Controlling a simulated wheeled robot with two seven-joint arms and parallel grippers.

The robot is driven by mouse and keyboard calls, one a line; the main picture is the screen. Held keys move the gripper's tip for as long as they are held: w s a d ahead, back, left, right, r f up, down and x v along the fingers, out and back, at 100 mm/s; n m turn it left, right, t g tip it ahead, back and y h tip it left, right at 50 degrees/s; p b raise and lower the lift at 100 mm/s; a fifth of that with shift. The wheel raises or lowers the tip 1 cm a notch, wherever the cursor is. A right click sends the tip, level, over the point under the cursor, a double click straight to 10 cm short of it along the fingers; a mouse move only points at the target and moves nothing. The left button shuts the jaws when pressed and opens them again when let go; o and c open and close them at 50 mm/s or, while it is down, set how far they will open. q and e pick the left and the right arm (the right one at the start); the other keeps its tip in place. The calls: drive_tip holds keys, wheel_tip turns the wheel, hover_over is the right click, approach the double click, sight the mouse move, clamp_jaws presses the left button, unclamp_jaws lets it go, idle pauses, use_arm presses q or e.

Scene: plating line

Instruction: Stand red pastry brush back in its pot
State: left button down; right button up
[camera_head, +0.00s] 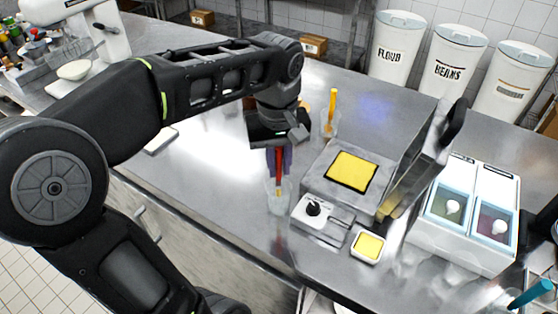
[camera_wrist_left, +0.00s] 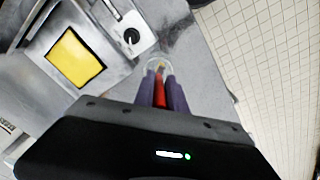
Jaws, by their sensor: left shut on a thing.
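The red pastry brush (camera_head: 279,164) is held upright in my left gripper (camera_head: 279,160), whose fingers are shut on it. In the wrist view the red brush (camera_wrist_left: 159,92) shows between the two purple-grey fingers (camera_wrist_left: 160,95). A clear pot (camera_head: 279,196) stands on the steel counter directly below the gripper. The brush's pale lower end appears inside or just over the pot; I cannot tell how deep. The pot's rim also shows in the wrist view (camera_wrist_left: 158,63), beyond the fingertips. My right gripper is not in view.
A second clear pot (camera_head: 328,127) with an orange-handled tool (camera_head: 332,105) stands behind. A machine with a yellow square (camera_head: 352,171) and knob is right of the pot, with a small yellow-topped dish (camera_head: 368,246) in front. The counter left of the pot is clear.

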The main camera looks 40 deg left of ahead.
sight(278, 150)
use_arm(q)
drive_tip(key=shift+f+b, duration=1.45)
drive_tip(key=shift+f, duration=0.85)
drive_tip(key=c, duration=1.3)
unclamp_jaws()
drive_tip(key=shift+r, duration=0.1)
wheel_tip(278, 150, up, 6)
drive_tip(key=shift+s+f, duration=0.15)
drive_tip(key=shift+f, duration=0.05)
drive_tip(key=shift+r+p, duration=0.75)
drive_tip(key=shift+p, duration=0.15)
drive_tip(key=shift+s+r+p, duration=0.1)
drive_tip(key=shift+r+p, duration=0.2)
drive_tip(key=shift+r, duration=0.05)
